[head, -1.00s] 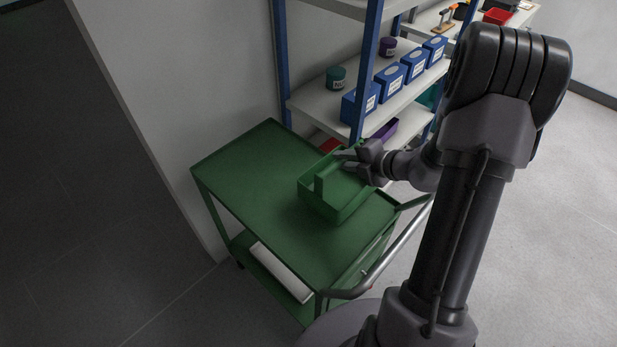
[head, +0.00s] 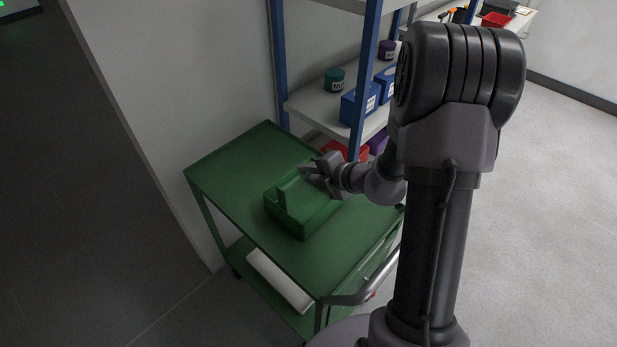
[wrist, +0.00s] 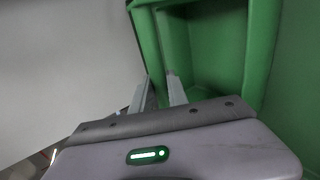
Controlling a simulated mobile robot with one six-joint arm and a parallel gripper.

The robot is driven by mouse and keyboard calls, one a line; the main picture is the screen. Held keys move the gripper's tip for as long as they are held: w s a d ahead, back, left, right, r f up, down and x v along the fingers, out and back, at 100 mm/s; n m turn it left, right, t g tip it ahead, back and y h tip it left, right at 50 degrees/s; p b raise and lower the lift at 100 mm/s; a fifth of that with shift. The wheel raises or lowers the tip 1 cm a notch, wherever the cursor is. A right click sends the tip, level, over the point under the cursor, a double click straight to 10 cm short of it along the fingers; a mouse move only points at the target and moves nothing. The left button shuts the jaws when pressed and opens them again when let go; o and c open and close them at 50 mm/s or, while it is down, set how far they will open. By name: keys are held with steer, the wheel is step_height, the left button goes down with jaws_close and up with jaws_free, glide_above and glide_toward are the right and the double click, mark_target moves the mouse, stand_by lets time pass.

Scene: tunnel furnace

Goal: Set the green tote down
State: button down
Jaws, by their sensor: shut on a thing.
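The green tote (head: 288,222) is an open box with a raised part at its left side. It is at the middle of the green cart's top (head: 240,160) in the head view. I cannot tell whether its base touches the cart top or is just above it. My gripper (head: 310,172) is shut on the tote at its upper edge. In the wrist view, the tote (wrist: 215,45) fills the upper right, and my gripper (wrist: 158,88) has its fingers at the tote's near wall. The contact point itself is partly hidden.
A shelf rack (head: 315,105) with blue bins (head: 360,106) and a teal jar (head: 335,79) stands behind the cart. A white item (head: 280,282) lies on the cart's lower shelf. A wall is left of the cart. The cart top's far left part is clear.

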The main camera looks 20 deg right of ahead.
steer(key=shift+f, duration=0.2)
steer(key=c, duration=1.3)
jaws_free()
